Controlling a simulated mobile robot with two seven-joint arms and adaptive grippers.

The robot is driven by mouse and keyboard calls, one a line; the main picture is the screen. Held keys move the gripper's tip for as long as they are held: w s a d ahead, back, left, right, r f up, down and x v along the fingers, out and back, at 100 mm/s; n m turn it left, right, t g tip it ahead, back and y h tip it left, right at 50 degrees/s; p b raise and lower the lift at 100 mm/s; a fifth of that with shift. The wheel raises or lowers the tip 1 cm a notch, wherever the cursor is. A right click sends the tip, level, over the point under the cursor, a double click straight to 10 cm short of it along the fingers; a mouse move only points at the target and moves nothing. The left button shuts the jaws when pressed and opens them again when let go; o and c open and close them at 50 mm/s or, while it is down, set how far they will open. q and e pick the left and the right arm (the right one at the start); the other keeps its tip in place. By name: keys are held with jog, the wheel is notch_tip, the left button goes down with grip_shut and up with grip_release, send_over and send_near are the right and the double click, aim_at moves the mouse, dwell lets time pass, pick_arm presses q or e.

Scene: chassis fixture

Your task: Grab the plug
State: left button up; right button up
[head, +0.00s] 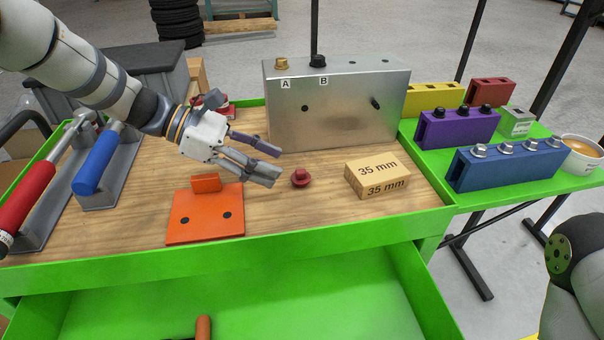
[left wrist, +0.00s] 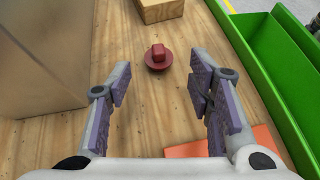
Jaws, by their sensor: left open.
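A small dark red plug (head: 301,178) with a round flange and a square-looking head stands on the wooden worktop. It also shows in the left wrist view (left wrist: 158,56), beyond my fingertips and roughly between their lines. My left gripper (head: 277,164) is open and empty, a little to the left of the plug and apart from it. In the left wrist view its two purple-padded fingers (left wrist: 160,90) are spread wide with bare wood between them. My right gripper is not in view.
A metal box (head: 335,110) marked A and B stands behind the plug. A 35 mm wooden block (head: 377,178) lies to its right, an orange plate (head: 205,222) to its left. A green rim (head: 250,245) borders the front. Bare wood surrounds the plug.

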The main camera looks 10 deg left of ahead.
aim_at(302, 170)
pick_arm(q)
jog(key=x, duration=0.5)
jog(key=shift+w+d+r, duration=0.1)
jog(key=shift+d+r, duration=0.1)
jog(key=shift+d, duration=0.15)
jog(key=c, duration=0.8)
jog(key=shift+c, duration=0.2)
jog(key=shift+r, duration=0.15)
